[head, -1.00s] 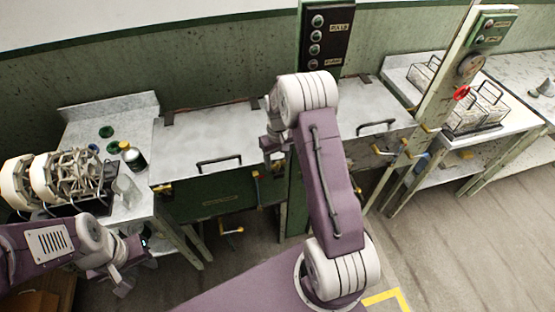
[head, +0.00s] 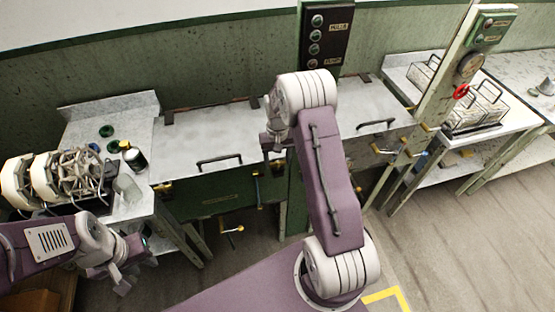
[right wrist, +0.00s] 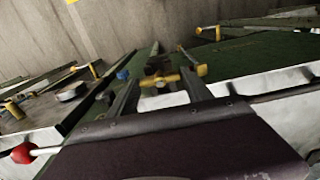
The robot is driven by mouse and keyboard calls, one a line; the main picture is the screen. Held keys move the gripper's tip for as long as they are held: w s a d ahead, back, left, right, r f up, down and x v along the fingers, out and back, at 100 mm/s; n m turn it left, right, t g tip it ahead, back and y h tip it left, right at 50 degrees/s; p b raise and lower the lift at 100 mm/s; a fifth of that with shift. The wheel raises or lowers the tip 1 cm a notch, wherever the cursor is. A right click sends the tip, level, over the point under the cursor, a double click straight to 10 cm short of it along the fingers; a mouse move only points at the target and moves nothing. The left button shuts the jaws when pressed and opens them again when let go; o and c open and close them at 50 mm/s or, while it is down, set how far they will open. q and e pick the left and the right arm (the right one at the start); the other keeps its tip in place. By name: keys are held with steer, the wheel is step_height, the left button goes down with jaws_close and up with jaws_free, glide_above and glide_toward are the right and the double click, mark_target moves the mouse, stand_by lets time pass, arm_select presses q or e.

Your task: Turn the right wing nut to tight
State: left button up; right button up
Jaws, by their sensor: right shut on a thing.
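In the right wrist view my right gripper (right wrist: 160,74) has its two dark fingers on either side of a brass-yellow, bar-shaped piece with a dark centre, which looks like the right wing nut (right wrist: 160,79). The gripper is shut on it. Its exact angle and how tight it sits cannot be told. In the head view my right gripper (head: 272,147) points down by the green post between the two lidded basins, and the wing nut cannot be made out there. My left gripper (head: 122,278) hangs at the lower left, apart from the basins; its fingers are too unclear to judge.
The left basin lid (head: 200,150) and right basin lid (head: 375,115) are closed, each with a dark bar handle. A reel machine (head: 75,172) and a dark jar (head: 133,157) stand on the left table. Wire baskets (head: 480,105) stand at right. Floor at right is clear.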

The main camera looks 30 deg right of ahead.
mark_target(278, 162)
steer(key=o, duration=1.4)
steer(key=shift+s+f, duration=0.1)
steer(key=shift+s, duration=0.05)
steer(key=shift+c, duration=0.2)
step_height(278, 162, up, 9)
steer(key=shift+r+b, duration=0.1)
steer(key=shift+b, duration=0.25)
